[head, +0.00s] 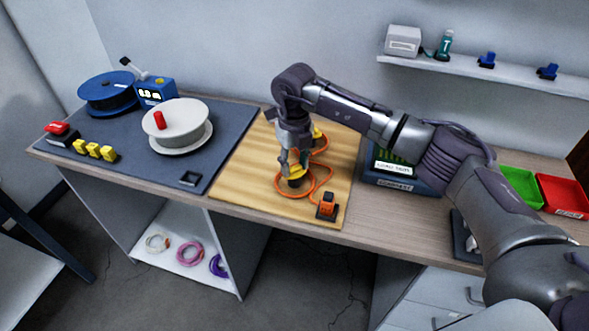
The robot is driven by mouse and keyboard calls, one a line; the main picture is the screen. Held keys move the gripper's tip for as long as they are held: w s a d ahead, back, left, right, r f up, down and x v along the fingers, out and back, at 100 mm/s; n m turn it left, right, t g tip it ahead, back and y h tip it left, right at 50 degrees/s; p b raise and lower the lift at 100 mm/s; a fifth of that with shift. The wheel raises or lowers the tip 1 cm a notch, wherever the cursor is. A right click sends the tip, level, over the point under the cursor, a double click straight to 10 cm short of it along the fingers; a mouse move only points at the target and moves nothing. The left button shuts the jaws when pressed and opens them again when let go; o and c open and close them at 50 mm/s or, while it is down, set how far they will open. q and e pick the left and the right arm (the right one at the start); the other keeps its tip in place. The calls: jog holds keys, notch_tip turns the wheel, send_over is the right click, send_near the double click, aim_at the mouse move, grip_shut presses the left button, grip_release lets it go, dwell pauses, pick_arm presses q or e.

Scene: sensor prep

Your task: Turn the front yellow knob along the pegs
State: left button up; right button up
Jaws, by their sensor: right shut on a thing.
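The front yellow knob (296,171) is on the wooden board, low and near the board's front half. My right gripper (292,167) points down over it and is shut on it; the fingers hide part of the knob. A second yellow knob (317,133) shows farther back on the board, partly hidden by my right arm. An orange cable (279,187) loops around the front knob and runs toward the back one and an orange plug (326,204) at the board's front right. Pegs cannot be made out clearly. My left gripper is not in view.
The wooden board (250,170) lies on the desk beside a grey mat (100,156) with a white spool (178,122) and a blue spool (108,90). A blue bin (398,186) and green and red trays (564,193) stand right, partly behind my arm.

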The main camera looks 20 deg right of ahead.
aim_at(295, 167)
jog(key=n+b, duration=0.2)
jog(key=n, duration=0.2)
jog(key=shift+f+n+b, duration=0.1)
jog(key=shift+n+b, duration=0.2)
jog(key=shift+b, duration=0.1)
jog(key=shift+n+b, duration=0.9)
jog(key=shift+n, duration=0.9)
jog(key=o, duration=1.1)
jog(key=shift+o, duration=0.2)
notch_tip(295, 167, up, 12)
